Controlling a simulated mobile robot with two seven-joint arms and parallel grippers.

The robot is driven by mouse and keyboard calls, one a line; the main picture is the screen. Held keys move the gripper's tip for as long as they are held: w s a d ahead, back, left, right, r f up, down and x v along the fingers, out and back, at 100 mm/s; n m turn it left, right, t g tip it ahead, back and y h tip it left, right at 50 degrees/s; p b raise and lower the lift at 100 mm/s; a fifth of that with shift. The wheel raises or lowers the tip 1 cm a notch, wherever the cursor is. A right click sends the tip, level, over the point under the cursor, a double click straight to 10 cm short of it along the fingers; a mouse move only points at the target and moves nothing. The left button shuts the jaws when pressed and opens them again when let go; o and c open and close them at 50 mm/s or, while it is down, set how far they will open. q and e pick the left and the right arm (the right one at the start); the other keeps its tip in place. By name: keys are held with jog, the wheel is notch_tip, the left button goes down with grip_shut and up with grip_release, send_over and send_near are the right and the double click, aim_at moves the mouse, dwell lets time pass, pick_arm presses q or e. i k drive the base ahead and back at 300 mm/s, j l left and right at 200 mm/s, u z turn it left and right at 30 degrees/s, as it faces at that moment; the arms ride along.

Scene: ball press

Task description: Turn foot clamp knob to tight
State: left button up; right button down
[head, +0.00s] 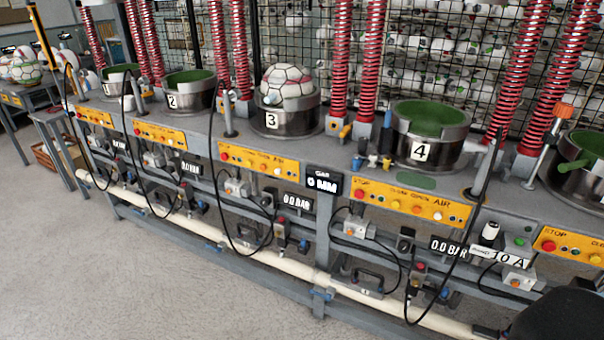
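A long grey press bench (340,160) runs across the view, with numbered stations. No knob is clearly marked as the foot clamp knob. Low at the frame, small blue fittings show near the long pale pipe, one below station 3 (325,296) and one at the right (444,293). A dark round knob (405,244) is on the lower rail below station 4. These are too small to tell whether any is tight or loose. A dark rounded shape (560,318) fills the bottom right corner; I cannot tell what it is. Neither gripper is visible.
A panelled ball (286,82) sits in cup 3; cup 4 (430,125) shows green inside. Black cables (456,235) hang in front of the bench. A pale pipe (270,260) runs along its foot. Bare floor (110,265) is free at the lower left.

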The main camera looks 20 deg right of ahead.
aim_at(364, 141)
jog(key=z, duration=1.5)
